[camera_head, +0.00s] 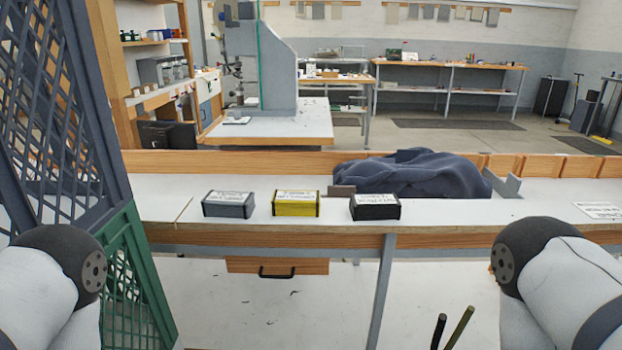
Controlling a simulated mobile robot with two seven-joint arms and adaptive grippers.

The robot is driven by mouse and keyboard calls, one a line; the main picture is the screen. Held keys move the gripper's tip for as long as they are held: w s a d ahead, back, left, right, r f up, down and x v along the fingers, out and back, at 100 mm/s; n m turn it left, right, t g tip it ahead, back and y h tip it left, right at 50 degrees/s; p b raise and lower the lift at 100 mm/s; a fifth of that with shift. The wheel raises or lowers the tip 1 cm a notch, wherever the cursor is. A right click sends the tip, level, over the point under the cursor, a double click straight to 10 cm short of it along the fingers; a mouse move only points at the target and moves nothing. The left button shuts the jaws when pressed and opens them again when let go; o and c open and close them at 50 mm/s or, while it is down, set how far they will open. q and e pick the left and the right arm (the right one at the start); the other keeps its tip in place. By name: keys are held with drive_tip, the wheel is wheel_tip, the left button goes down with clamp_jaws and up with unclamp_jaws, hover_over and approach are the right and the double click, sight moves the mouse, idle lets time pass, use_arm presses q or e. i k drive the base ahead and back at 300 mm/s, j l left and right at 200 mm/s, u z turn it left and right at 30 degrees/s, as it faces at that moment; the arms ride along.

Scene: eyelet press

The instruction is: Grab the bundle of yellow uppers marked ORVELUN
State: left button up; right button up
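A yellow bundle (296,204) with dark edges and a white label on top sits on the white bench top, near its front edge. The label's print is too small to read. A grey bundle (229,205) with a white label lies to its left, and a black bundle (375,207) with a white label lies to its right. The three are apart from one another. Parts of my two arms show at the lower left and lower right. Neither gripper is in view.
The white bench (450,211) spans the view, with a wooden drawer (277,266) under it. A dark cloth heap (412,173) lies behind the black bundle. A press (262,65) stands farther back.

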sight(285, 203)
drive_tip(key=i+l, duration=0.2)
drive_tip(key=i, duration=0.3)
drive_tip(key=i+l, duration=0.25)
drive_tip(key=i, duration=0.25)
drive_tip(key=i+l, duration=0.2)
drive_tip(key=i, duration=0.25)
